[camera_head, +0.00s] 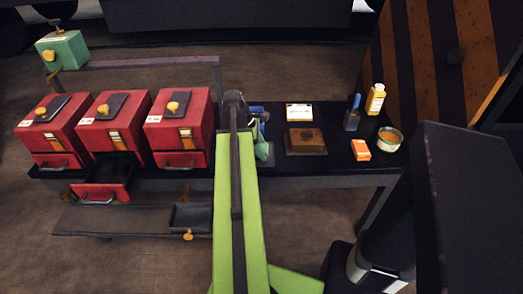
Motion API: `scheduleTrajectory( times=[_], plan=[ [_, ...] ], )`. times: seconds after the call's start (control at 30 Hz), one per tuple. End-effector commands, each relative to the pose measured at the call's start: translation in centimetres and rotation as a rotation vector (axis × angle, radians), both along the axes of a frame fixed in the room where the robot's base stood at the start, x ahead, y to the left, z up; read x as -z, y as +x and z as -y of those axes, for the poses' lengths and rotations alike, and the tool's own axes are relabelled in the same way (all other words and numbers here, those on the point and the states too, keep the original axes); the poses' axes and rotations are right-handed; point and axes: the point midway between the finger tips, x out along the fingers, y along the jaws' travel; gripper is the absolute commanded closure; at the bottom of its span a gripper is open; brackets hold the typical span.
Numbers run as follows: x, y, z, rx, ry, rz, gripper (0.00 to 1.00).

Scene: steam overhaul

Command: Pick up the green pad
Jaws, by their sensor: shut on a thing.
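The green pad (262,151) shows as a small green shape just right of my arm, over the dark bench top. My gripper (260,134) is at the far end of my green arm, shut on the green pad. My arm hides part of the pad and most of the jaws. I cannot tell whether the pad still touches the bench.
Red drawer boxes (112,121) stand left, one drawer (105,190) pulled out. A brown block (305,142), a white box (299,112), a blue bottle (352,114), a yellow bottle (375,99), an orange box (361,150) and a round tin (390,138) stand right.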

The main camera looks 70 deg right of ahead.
Motion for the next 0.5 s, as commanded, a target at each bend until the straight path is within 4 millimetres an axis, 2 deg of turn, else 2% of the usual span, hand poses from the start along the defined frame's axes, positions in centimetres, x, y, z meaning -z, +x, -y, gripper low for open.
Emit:
scheduleTrajectory(
  times=[0.17, 0.4, 0.5],
  plan=[
    [-1.4, 0.0, 0.0, 0.0, 0.0, 0.0, 0.9],
    [-5.3, -0.1, 0.0, 0.0, 0.0, 0.0, 0.9],
    [-6.3, -2.7, -0.8, 0.002, 0.0, 0.0, 0.9]
  ],
)
